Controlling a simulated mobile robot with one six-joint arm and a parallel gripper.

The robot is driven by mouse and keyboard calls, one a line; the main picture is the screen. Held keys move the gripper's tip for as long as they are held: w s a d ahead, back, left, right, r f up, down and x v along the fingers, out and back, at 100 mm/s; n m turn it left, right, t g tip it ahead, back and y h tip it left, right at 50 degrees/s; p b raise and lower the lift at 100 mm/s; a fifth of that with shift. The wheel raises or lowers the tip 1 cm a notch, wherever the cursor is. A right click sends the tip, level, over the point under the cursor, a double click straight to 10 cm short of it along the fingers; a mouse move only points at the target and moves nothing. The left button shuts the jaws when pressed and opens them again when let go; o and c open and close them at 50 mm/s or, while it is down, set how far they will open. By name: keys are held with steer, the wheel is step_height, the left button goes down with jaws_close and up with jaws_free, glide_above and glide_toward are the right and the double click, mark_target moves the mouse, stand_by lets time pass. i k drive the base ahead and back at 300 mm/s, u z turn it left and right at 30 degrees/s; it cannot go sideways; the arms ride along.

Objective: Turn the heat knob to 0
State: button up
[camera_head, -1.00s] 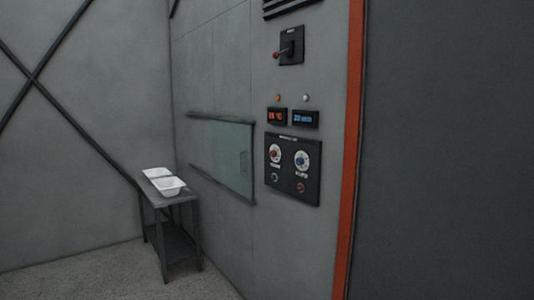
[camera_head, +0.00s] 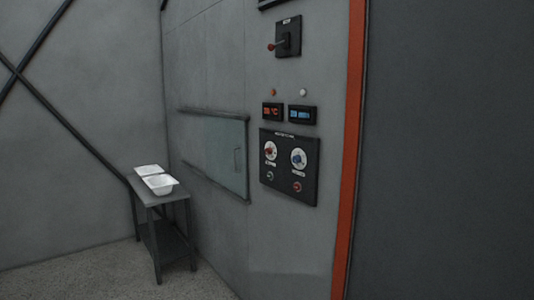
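A black control panel (camera_head: 289,168) is on the grey wall right of centre. It carries a red knob (camera_head: 270,151) on a white dial at left and a blue knob (camera_head: 297,159) on a white dial at right. The labels are too small to read, so which one is the heat knob is not legible; the red one sits below the red display (camera_head: 272,111). A blue display (camera_head: 302,115) is beside it. The knob settings are too small to tell. My gripper is not in view.
A lever switch (camera_head: 286,38) is above the displays. A glass window (camera_head: 222,155) is left of the panel. A dark table (camera_head: 150,193) with white tubs (camera_head: 159,184) stands in the corner. An orange strip (camera_head: 349,150) edges the wall at right. The floor (camera_head: 95,275) is clear in front.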

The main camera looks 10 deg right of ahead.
mark_target(268, 151)
steer(key=u, duration=0.45)
steer(key=i, duration=0.55)
steer(key=u, duration=0.95)
steer(key=i, duration=1.6)
steer(key=u, duration=0.1)
